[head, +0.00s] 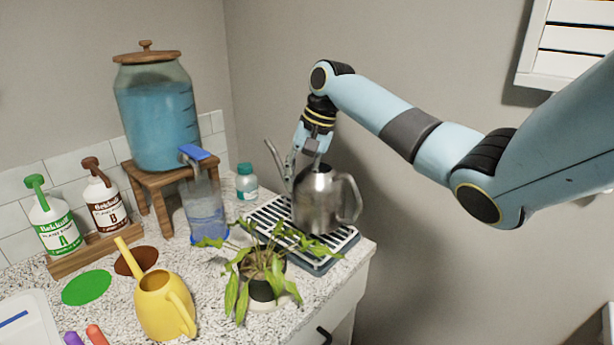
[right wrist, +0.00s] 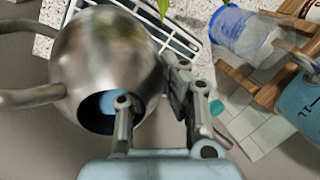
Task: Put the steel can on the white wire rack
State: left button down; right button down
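The steel can (head: 318,203) stands upright over the white wire rack (head: 341,243), its spout to the left and handle to the right. It looks to rest on the bars, though its base is partly hidden by leaves. My right gripper (head: 306,156) is at the can's top, on its spout side. In the right wrist view, the can (right wrist: 100,55) fills the left. My right gripper's fingers (right wrist: 152,95) stand apart, one at the open mouth and one outside the wall, with a gap showing. The rack (right wrist: 180,42) shows behind. My left gripper is out of view.
A potted plant (head: 262,272) stands close in front of the rack, its leaves over the edge. A teal-capped bottle (head: 246,184) and a blue-filled clear jug (head: 205,212) stand left of the rack. A yellow watering can (head: 164,308) is at the front. The counter ends right of the rack.

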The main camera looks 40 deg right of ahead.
jog(key=shift+w, duration=0.2)
jog(key=shift+f, duration=2.05)
jog(key=c, duration=2)
grip_release()
jog(key=shift+s+f, duration=0.1)
jog(key=o, duration=0.5)
jog(key=v, duration=1.2)
jog(key=shift+b, duration=0.3)
